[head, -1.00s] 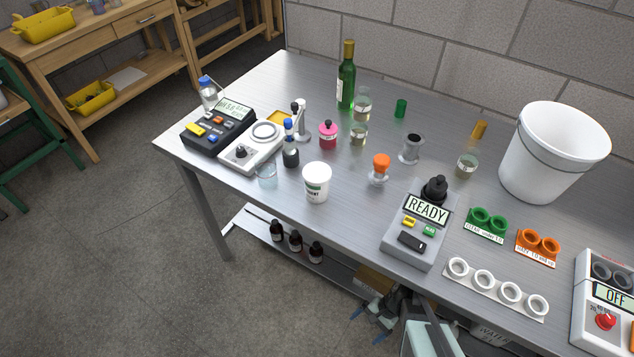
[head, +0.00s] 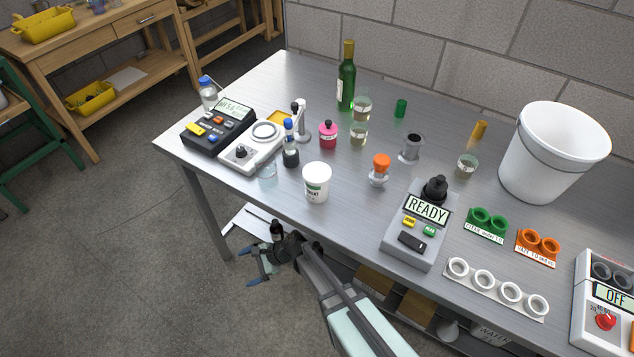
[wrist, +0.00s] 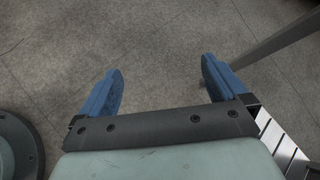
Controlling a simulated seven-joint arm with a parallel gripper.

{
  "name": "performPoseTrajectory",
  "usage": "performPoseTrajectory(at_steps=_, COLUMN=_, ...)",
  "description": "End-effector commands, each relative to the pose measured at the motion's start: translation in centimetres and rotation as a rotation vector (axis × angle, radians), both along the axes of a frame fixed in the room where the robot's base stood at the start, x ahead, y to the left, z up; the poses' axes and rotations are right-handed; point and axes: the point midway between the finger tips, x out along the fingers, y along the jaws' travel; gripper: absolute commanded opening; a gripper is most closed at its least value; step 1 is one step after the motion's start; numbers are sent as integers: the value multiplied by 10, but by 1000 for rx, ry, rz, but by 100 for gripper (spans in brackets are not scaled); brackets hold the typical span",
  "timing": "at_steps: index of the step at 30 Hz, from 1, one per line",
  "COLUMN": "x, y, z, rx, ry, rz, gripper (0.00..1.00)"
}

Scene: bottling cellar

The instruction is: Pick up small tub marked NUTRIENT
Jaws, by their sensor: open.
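My gripper (head: 254,267) is below the bench top, in front of the bench and to the left of and lower than the tub. Its blue fingers are apart and empty. In the wrist view my gripper (wrist: 162,90) is open over bare floor, and the tub does not show there.
A glass beaker (head: 267,172) and a blue-capped bottle (head: 290,150) stand just left of the tub. An orange-topped vial (head: 380,168) and the READY meter (head: 416,225) are to its right. The bench's front edge (head: 350,233) lies between my gripper and the tub.

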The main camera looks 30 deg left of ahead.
Motion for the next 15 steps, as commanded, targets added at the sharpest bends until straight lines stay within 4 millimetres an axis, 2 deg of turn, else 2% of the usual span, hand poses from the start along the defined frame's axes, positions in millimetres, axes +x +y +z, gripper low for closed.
performPoseTrajectory(at_steps=1, x=-11, y=24, z=11, rx=12, ry=13, rz=-5, gripper=99)
performPoseTrajectory(at_steps=5, x=-42, y=77, z=43, rx=35, ry=62, rz=-38, gripper=99)
performPoseTrajectory(at_steps=9, x=-73, y=131, z=93, rx=53, ry=134, rz=-79, gripper=99)
performPoseTrajectory(at_steps=15, x=-83, y=174, z=166, rx=53, ry=216, rz=-128, gripper=99)
